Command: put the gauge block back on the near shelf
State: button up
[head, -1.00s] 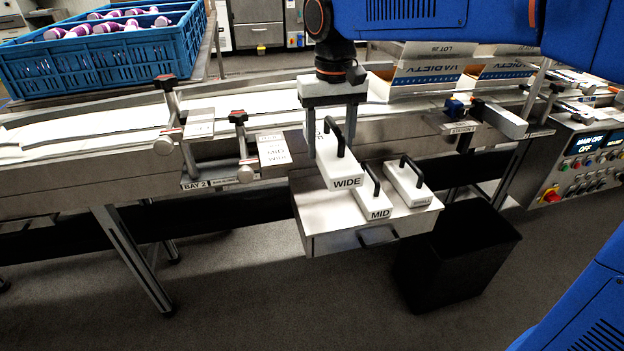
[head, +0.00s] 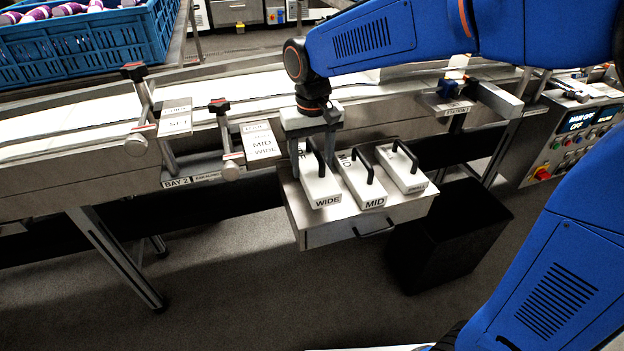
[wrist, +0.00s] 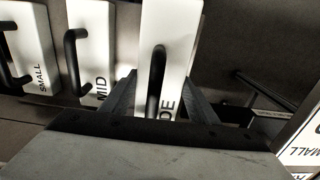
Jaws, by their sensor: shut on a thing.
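The white gauge block marked WIDE (head: 321,193), with a black handle, is between the fingers of my gripper (head: 312,158), which is shut on it. In the wrist view the WIDE block (wrist: 172,35) runs between both fingers. It sits low at the left side of the near shelf (head: 350,232), a metal ledge with a dark front handle. Whether its underside touches the shelf I cannot tell. The MID block (head: 356,184) and the SMALL block (head: 405,172) rest to its right, apart from each other. The far end of the WIDE block is partly hidden by my gripper.
The conveyor (head: 230,110) runs behind the shelf. A black bin (head: 455,235) is below right. A control panel (head: 575,140) is at the right.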

jog(key=shift+f, duration=2.85)
jog(key=shift+f, duration=0.1)
jog(key=o, duration=1.6)
